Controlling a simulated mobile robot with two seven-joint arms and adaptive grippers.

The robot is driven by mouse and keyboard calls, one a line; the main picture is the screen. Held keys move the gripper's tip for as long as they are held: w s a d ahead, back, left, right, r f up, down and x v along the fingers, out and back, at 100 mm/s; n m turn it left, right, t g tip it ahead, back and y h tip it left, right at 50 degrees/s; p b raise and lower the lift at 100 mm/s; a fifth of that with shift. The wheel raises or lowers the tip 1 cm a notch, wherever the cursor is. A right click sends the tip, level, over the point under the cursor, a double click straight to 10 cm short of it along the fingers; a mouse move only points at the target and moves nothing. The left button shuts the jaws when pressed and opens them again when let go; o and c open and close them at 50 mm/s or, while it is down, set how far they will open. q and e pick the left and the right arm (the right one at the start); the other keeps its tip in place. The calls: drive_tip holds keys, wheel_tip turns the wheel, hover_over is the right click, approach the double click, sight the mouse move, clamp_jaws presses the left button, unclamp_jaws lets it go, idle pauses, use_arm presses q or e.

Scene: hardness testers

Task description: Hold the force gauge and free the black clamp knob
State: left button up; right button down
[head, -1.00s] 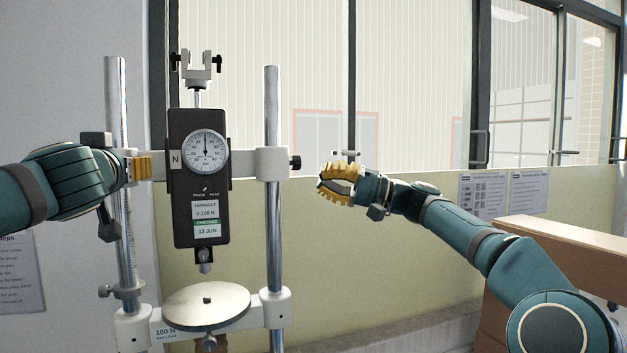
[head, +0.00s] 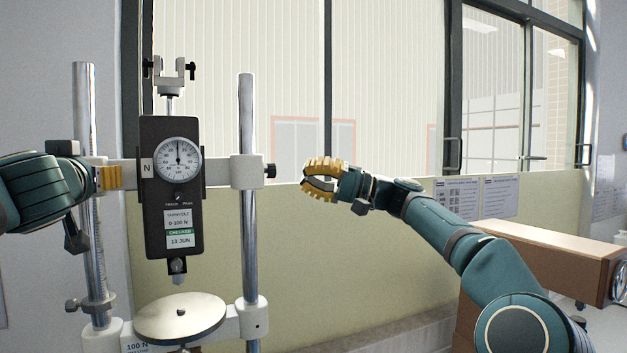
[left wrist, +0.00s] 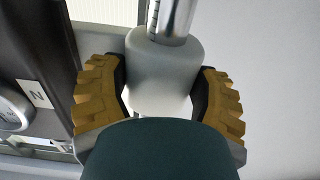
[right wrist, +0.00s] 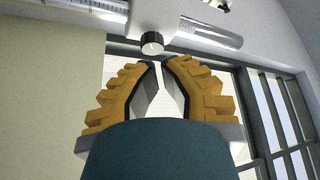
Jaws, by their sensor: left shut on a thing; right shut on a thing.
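The force gauge (head: 168,215), a dark box with a round dial, hangs upright on a white crossbar between two chrome columns. My left gripper (head: 110,178) is shut on the white collar (left wrist: 165,75) at the crossbar's left end, around the left column. The small black clamp knob (head: 270,171) sticks out from the white block (head: 244,172) on the right column. My right gripper (head: 318,180) is to the right of the knob, apart from it in the picture. In the right wrist view the knob (right wrist: 152,43) lies beyond the nearly closed fingertips; nothing shows between them.
A round metal plate (head: 180,317) sits below the gauge. A fork-shaped grip (head: 171,75) stands above it. Another knob (head: 73,305) is low on the left column. A low pale green wall (head: 400,260) is behind.

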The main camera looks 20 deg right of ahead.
sight(266, 171)
drive_tip(key=shift+a, duration=2.85)
drive_tip(key=shift+w, duration=0.15)
drive_tip(key=shift+w+f, duration=0.5)
drive_tip(key=shift+f, duration=0.25)
drive_tip(key=shift+s+f, duration=0.1)
drive_tip(key=d, duration=0.6)
drive_tip(key=shift+s+f, duration=0.15)
drive_tip(key=shift+s, duration=0.1)
